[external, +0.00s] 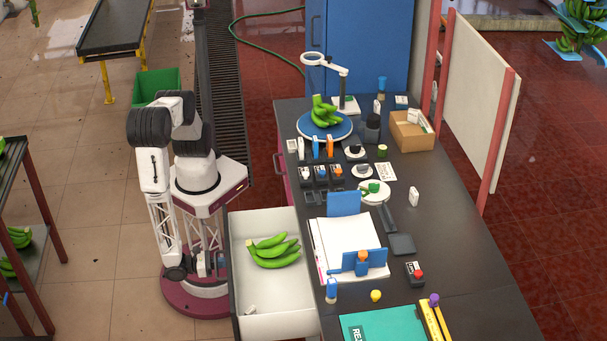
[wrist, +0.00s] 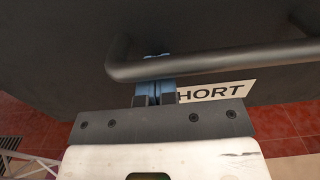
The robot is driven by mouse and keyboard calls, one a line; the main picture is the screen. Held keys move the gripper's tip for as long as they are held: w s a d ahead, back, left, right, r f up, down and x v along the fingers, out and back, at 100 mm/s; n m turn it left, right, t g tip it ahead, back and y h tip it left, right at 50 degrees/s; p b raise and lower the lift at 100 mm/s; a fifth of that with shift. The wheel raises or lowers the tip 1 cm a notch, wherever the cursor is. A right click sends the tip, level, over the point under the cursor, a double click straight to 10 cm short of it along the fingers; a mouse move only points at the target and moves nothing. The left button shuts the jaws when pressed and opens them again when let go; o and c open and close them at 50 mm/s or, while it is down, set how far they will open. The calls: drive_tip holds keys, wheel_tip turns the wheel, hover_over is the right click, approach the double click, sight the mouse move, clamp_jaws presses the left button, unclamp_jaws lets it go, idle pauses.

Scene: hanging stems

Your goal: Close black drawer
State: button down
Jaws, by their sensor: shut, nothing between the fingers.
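The drawer (external: 280,325) is pulled well out from the left side of the dark workbench. Its inside is white, and its black front (wrist: 60,50) fills much of the wrist view, with a dark bar handle (wrist: 220,62) and a white label reading "HORT". My gripper (wrist: 156,78) is shut and empty, with its blue fingers at the handle. The bar crosses in front of the fingers, and a little blue shows beyond it. I cannot tell whether they touch the front. In the external view my gripper (external: 215,264) is low beside the drawer's front.
Green bananas (external: 273,251) and a small pale item (external: 250,310) lie in the drawer. The workbench (external: 450,250) is crowded with papers, a banana scale (external: 324,125) and a cardboard box (external: 411,131).

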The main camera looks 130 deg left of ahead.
drive_tip(key=x, duration=2.9)
drive_tip(key=shift+w+a, duration=0.2)
drive_tip(key=shift+a, duration=0.05)
drive_tip(key=shift+w, duration=0.2)
drive_tip(key=v, duration=1.5)
drive_tip(key=shift+a, duration=0.15)
